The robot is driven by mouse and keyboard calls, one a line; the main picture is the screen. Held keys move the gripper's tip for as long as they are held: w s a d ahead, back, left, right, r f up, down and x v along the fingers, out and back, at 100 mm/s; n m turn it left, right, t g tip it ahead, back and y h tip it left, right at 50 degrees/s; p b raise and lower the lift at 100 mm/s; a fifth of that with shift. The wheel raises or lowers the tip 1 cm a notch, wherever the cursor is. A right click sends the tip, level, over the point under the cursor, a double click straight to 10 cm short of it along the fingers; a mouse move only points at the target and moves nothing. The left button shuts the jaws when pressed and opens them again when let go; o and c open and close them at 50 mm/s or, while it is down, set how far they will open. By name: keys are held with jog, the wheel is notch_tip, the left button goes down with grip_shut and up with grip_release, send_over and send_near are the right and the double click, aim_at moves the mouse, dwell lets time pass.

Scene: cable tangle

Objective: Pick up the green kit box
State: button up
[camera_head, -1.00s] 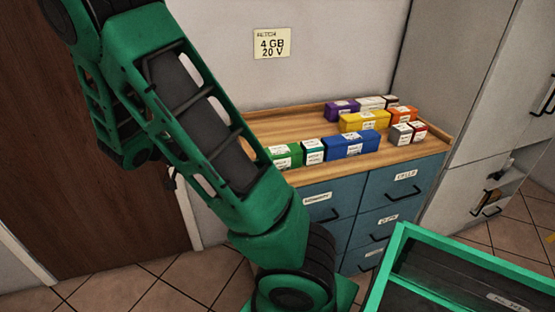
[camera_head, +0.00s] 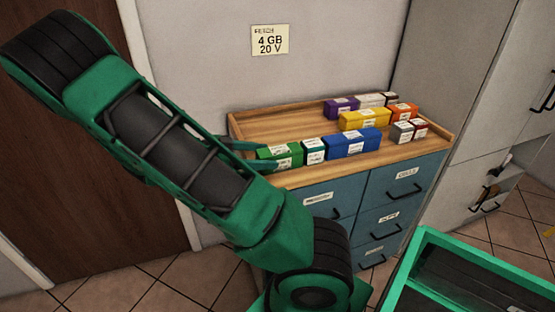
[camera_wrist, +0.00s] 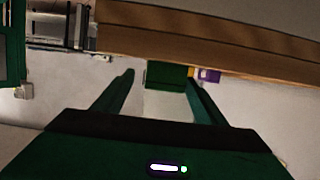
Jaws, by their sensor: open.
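The green kit box (camera_head: 281,156) sits at the near left of the wooden cabinet top, with white labels on it. In the wrist view the green box (camera_wrist: 166,74) shows dark green, just ahead of and between my fingertips. My gripper (camera_head: 262,155) is open at the box's left end, one finger toward its back side and one toward its front. In the wrist view my gripper (camera_wrist: 160,79) has its fingers spread, with nothing clearly held. Contact with the box cannot be told.
A small teal-and-white box (camera_head: 313,151) stands right beside the green one, then a blue box (camera_head: 352,143). Yellow (camera_head: 364,119), purple (camera_head: 341,107) and orange (camera_head: 403,111) boxes stand behind. A raised wooden rim (camera_head: 443,140) edges the top. The back left is clear.

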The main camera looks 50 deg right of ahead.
aim_at(279, 156)
jog(key=shift+w+f+x, duration=0.1)
jog(key=shift+w+x, duration=0.05)
jog(key=shift+x, duration=0.9)
jog(key=shift+w+f+x, duration=0.1)
jog(key=shift+x, duration=0.95)
jog(key=shift+w+f+x, duration=0.1)
jog(key=shift+w+x, duration=0.05)
jog(key=shift+x, duration=0.9)
jog(key=shift+d, duration=0.15)
jog(key=c, duration=1.6)
jog(key=shift+o, duration=0.3)
jog(key=shift+r, duration=0.1)
